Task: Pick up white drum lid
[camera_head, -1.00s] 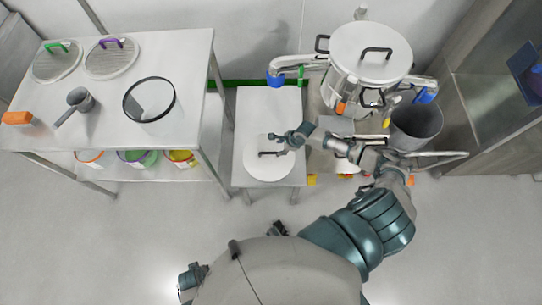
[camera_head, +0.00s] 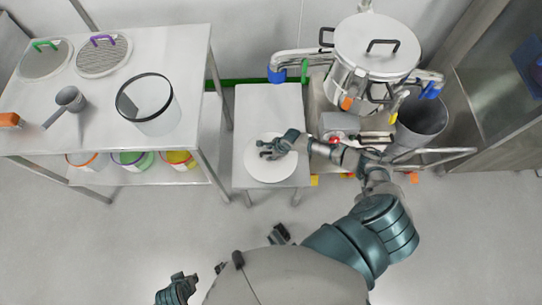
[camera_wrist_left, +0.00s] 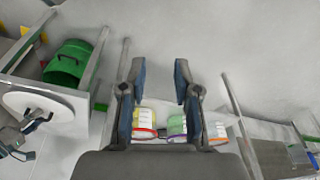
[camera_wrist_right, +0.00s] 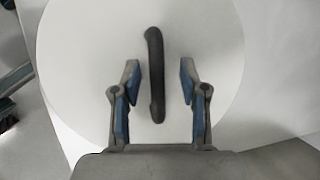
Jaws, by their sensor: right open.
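The white drum lid (camera_head: 270,172) is a round white disc lying on the small white table in the head view. It fills much of the right wrist view (camera_wrist_right: 85,60), with its black handle (camera_wrist_right: 155,75) upright in the picture. My right gripper (camera_wrist_right: 158,80) is open, with one finger on each side of the handle and gaps on both sides. In the head view the right gripper (camera_head: 270,148) is over the lid and hides most of the handle. My left gripper (camera_wrist_left: 155,80) is open and empty, away from the lid, which shows at the left of the left wrist view (camera_wrist_left: 40,112).
The small table (camera_head: 268,100) is bare behind the lid. A steel vessel (camera_head: 375,55) with blue-tipped arms stands to its right, beside a grey bin (camera_head: 422,120). A larger table (camera_head: 190,60) at left holds sieves, a scoop and a clear container (camera_head: 150,105).

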